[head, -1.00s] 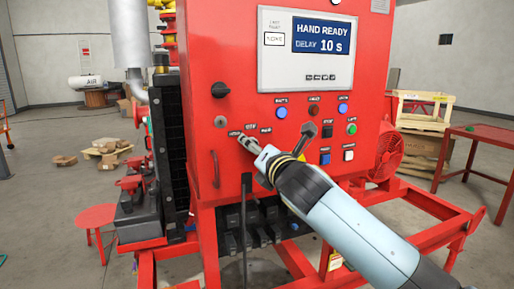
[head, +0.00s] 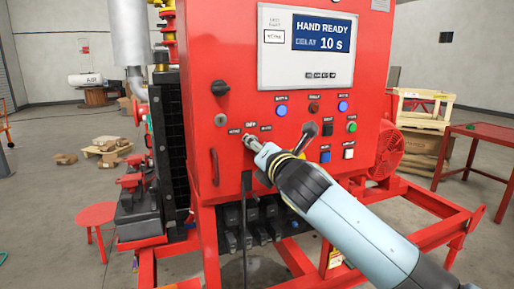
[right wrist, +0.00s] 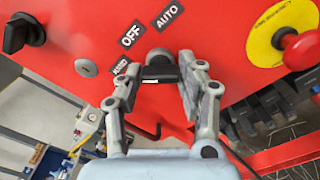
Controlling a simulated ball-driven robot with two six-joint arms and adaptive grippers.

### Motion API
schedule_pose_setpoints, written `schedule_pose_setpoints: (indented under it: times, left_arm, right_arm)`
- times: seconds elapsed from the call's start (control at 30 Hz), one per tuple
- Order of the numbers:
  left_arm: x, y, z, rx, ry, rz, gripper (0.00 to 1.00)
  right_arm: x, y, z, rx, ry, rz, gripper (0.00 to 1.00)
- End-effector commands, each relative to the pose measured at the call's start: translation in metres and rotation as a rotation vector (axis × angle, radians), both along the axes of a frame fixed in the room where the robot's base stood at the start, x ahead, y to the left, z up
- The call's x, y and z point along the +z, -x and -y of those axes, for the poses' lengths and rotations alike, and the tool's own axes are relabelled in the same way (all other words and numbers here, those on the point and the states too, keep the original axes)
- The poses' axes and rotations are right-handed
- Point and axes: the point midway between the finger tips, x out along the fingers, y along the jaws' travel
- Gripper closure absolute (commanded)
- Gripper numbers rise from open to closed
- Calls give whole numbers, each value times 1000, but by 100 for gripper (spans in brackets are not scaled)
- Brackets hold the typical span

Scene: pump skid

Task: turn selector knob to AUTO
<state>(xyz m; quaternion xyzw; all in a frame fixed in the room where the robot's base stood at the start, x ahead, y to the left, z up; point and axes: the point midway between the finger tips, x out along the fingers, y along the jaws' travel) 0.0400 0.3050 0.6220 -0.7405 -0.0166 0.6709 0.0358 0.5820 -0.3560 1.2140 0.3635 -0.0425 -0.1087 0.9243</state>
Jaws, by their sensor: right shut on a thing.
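The selector knob (right wrist: 158,66) is black and sits on the red panel (right wrist: 90,25) below the labels HAND, OFF (right wrist: 132,34) and AUTO (right wrist: 170,16). My right gripper (right wrist: 163,68) is shut on it, one finger on each side. Its pointer direction cannot be told clearly. In the head view the right gripper (head: 250,143) reaches the panel just below the three labels and hides the knob. The display (head: 322,38) reads HAND READY, DELAY 10 s. My left gripper is not in view.
A larger black rotary handle (right wrist: 22,33) and a keyhole (right wrist: 86,68) are left of the knob. A red emergency stop (right wrist: 300,48) on a yellow disc is to the right. Coloured push buttons (head: 342,106) are right of the gripper, with a handle (head: 215,167) at lower left.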

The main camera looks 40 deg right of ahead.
Motion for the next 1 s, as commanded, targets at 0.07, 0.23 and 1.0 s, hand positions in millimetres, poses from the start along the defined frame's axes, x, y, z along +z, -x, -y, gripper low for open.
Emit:
schedule_pose_setpoints:
  times: [0.07,0.23,1.0]
  left_arm:
    - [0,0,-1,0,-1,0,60]
    - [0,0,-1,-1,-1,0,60]
    - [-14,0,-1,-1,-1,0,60]
  right_arm:
    - [0,0,0,-1,-33,7,94]
    - [0,0,0,-1,-147,35,94]
    - [-1,0,0,-2,-851,204,94]
